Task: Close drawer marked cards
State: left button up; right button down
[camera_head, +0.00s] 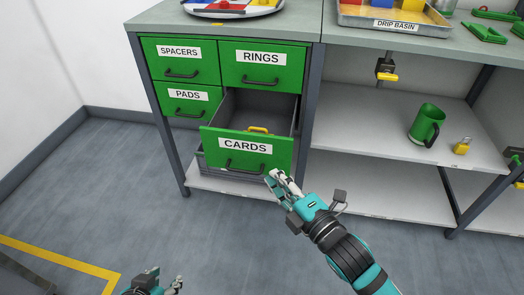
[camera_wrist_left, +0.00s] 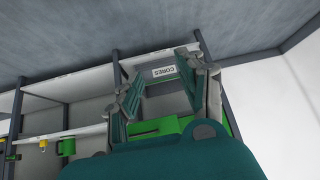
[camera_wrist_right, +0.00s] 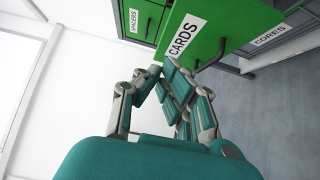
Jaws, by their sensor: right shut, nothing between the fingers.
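The green drawer marked CARDS (camera_head: 240,160) is pulled out at the lower right of the drawer cabinet. Its front has a black handle, and its grey inside shows. A yellow item (camera_head: 258,130) lies in it. My right gripper (camera_head: 277,180) is shut and empty at the lower right part of the drawer front. In the right wrist view its fingertips (camera_wrist_right: 165,70) are close to the green front, beside the CARDS label (camera_wrist_right: 183,36); I cannot tell whether they touch. My left gripper (camera_head: 158,285) is low at the bottom edge; in the left wrist view its fingers (camera_wrist_left: 160,90) are spread with nothing between.
The drawers SPACERS (camera_head: 180,60), RINGS (camera_head: 262,66) and PADS (camera_head: 188,99) are shut. A grey bin (camera_head: 215,172) sits below the CARDS drawer. To the right, a shelf holds a green mug (camera_head: 426,122) and a yellow padlock (camera_head: 462,146). The floor in front is clear.

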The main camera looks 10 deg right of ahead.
jog(key=b, duration=0.2)
send_near(252, 135)
jog(key=a, duration=0.4)
jog(key=w, duration=0.2)
jog(key=w+d, duration=0.1)
jog(key=w, duration=0.1)
jog(key=shift+d+f, duration=0.1)
jog(key=shift+d, duration=0.05)
jog(key=shift+w+d+b, duration=0.1)
jog(key=shift+w+b, duration=0.15)
jog(key=shift+b, duration=0.05)
pick_arm(q)
jog(key=w+d+r+t+h, duration=0.2)
jog(key=w+d+r+t, duration=0.1)
jog(key=w+r+t, duration=0.4)
notch_tip(252, 135, up, 2)
jog(key=shift+w+d, duration=0.25)
jog(key=shift+w, duration=0.4)
pick_arm(e)
jog(key=shift+w, duration=0.1)
